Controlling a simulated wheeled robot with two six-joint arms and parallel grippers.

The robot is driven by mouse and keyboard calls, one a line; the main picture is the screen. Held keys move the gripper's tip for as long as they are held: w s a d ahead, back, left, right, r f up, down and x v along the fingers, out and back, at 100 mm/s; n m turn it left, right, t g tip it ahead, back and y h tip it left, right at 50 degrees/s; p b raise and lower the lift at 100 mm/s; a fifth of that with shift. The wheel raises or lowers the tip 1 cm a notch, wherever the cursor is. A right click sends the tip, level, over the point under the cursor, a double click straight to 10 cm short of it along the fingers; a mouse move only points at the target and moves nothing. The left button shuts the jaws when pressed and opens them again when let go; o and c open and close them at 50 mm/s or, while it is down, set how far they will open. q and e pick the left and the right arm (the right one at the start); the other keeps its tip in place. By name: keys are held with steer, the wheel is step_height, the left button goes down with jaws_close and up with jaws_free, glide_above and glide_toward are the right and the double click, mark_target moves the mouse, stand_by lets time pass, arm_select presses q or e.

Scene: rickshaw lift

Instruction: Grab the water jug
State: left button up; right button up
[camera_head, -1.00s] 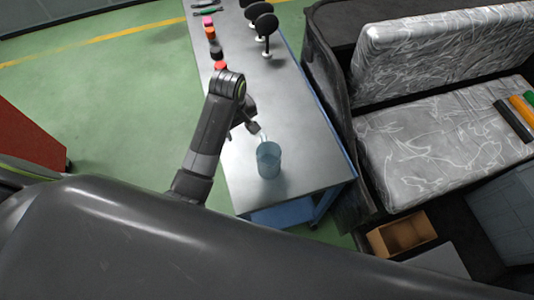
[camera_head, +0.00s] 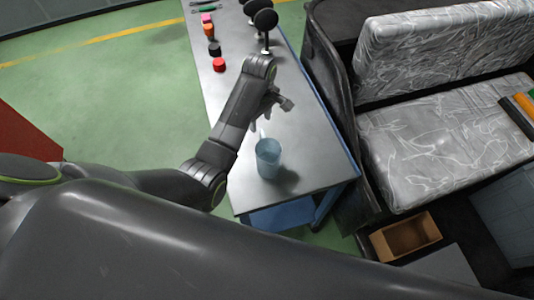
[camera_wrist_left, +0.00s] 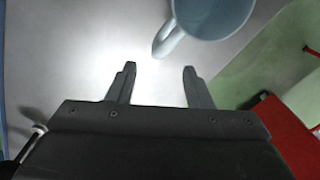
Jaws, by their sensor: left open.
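The water jug (camera_head: 268,160) is a translucent blue-grey vessel standing upright near the close end of the metal table (camera_head: 308,160). Its handle points away from me, toward the far side, in the head view. My left gripper (camera_head: 274,112) is above the table, just beyond the jug. In the left wrist view the jug (camera_wrist_left: 212,14) is cut off by the top edge, and its handle (camera_wrist_left: 168,38) lies ahead of the gap between the fingers. The left gripper (camera_wrist_left: 160,82) is open and empty, apart from the handle. My right gripper is not in view.
Red (camera_head: 219,65) and black (camera_head: 215,48) items and more small ones stand farther along the table. Black round-topped objects (camera_head: 265,22) stand at its far right. A silver-covered seat (camera_head: 440,140) and an open cardboard box (camera_head: 405,237) are to the right.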

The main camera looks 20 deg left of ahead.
mark_target(266, 151)
arm_select(q)
steer(key=shift+d+f+p, duration=0.15)
steer(key=shift+f+p, duration=0.55)
steer(key=shift+f, duration=3.7)
steer(key=shift+s, duration=0.1)
jaws_close()
